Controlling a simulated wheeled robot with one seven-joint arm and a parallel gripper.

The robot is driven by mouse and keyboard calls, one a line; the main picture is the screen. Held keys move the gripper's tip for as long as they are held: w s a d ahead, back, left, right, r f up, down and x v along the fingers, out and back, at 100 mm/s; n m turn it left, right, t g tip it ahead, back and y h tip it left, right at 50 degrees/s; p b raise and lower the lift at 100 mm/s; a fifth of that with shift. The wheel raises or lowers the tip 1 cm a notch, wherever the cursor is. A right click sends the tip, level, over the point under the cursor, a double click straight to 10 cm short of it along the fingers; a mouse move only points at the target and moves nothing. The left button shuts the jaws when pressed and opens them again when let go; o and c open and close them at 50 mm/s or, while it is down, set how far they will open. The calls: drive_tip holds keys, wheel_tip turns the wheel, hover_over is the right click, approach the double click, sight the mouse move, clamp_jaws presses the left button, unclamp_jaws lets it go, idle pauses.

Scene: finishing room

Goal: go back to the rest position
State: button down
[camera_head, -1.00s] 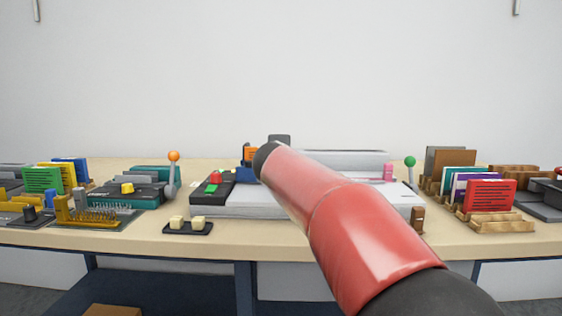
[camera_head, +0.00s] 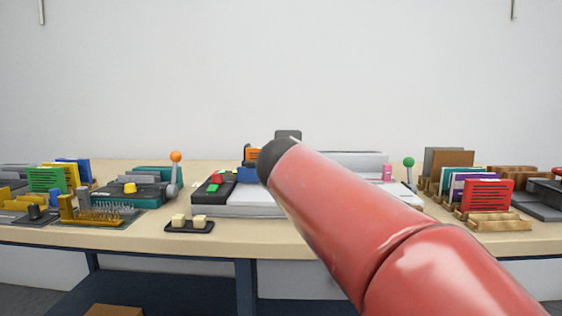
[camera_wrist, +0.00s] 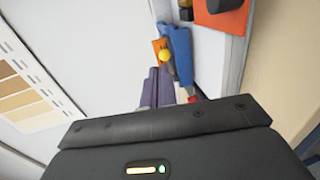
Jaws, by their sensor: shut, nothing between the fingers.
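My gripper (camera_wrist: 158,74) shows in the wrist view, its dark body across the bottom and its narrow greyish-purple fingers shut together with nothing between them. It is over light grey and white surfaces, beside a blue piece (camera_wrist: 181,50) with a yellow knob (camera_wrist: 166,55). I cannot tell how far it is above them. In the head view my red arm reaches from the lower right toward the middle of the bench, and my gripper is hidden there.
The bench (camera_head: 300,239) holds a grey-white machine (camera_head: 249,202), a teal machine (camera_head: 123,192) with an orange-knobbed lever (camera_head: 176,157), a small black tray (camera_head: 190,227) and card racks (camera_head: 497,223) at the right. A green-knobbed lever (camera_head: 408,162) stands right of my arm.

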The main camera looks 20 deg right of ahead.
drive_tip(key=s+a+f+m+g+y, duration=0.2)
drive_tip(key=s+f+m+g, duration=0.2)
drive_tip(key=s+f, duration=1)
drive_tip(key=s+a+f+m+g+y, duration=0.2)
drive_tip(key=s+f+m+g, duration=0.3)
drive_tip(key=s+f+m, duration=0.5)
drive_tip(key=s+f+y, duration=0.1)
drive_tip(key=s+f, duration=0.3)
drive_tip(key=f, duration=0.2)
drive_tip(key=shift+s+f, duration=0.2)
drive_tip(key=shift+s, duration=0.2)
